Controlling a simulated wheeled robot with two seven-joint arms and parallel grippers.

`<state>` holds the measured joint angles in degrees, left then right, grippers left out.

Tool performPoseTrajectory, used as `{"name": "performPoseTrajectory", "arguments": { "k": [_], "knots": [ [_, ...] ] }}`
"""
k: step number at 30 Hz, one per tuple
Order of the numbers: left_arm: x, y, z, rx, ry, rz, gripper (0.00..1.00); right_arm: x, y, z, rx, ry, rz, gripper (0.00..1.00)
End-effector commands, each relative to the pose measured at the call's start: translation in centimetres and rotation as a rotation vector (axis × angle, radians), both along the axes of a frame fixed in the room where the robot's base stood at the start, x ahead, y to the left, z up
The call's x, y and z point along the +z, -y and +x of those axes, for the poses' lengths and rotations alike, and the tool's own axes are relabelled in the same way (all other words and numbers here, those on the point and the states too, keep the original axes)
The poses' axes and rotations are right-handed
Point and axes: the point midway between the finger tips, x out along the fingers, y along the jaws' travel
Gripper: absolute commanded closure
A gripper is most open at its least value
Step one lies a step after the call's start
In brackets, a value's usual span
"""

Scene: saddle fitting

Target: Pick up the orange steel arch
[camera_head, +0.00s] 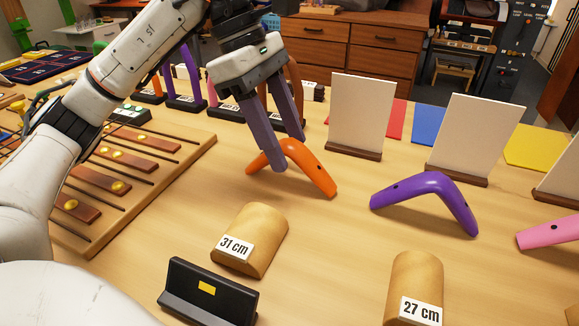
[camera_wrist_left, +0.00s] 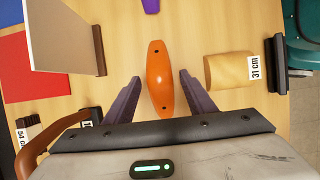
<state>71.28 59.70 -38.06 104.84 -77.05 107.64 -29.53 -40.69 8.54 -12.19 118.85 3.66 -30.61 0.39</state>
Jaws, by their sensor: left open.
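The orange steel arch (camera_head: 310,168) stands on the wooden table in the head view, its middle raised and its ends low. My left gripper (camera_head: 287,155) comes down over it from above, with its fingers partly hiding the arch. In the left wrist view the orange arch (camera_wrist_left: 159,78) lies between the two open fingers of my left gripper (camera_wrist_left: 160,97), with a gap on each side. My right gripper is not in either view.
A purple arch (camera_head: 428,190) and a pink arch (camera_head: 550,232) stand to the right. Wooden blocks marked 31 cm (camera_head: 262,225) and 27 cm (camera_head: 415,275) stand in front. White panels (camera_head: 361,110) stand behind. A slotted wooden board (camera_head: 190,150) lies left.

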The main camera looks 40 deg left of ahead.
Motion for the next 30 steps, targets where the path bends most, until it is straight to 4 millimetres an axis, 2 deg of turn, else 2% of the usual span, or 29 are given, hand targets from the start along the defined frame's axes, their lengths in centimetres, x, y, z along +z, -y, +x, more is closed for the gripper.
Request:
{"name": "performPoseTrajectory", "arguments": {
  "k": [8, 17, 26, 30],
  "knots": [
    [-0.3, 0.2, 0.0, 0.000, 0.000, 0.000, 0.50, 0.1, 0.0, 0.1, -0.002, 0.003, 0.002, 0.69],
    [-0.3, 0.2, 0.0, -0.001, 0.000, 0.000, 1.00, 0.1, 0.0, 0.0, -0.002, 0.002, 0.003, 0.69],
    [-0.1, 0.2, 0.0, -0.001, 0.002, -0.002, 1.00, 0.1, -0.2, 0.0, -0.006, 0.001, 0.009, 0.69],
    [1.3, 0.2, 0.1, -0.002, 0.005, -0.003, 1.00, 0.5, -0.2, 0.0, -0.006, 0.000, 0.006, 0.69]
  ]
}}
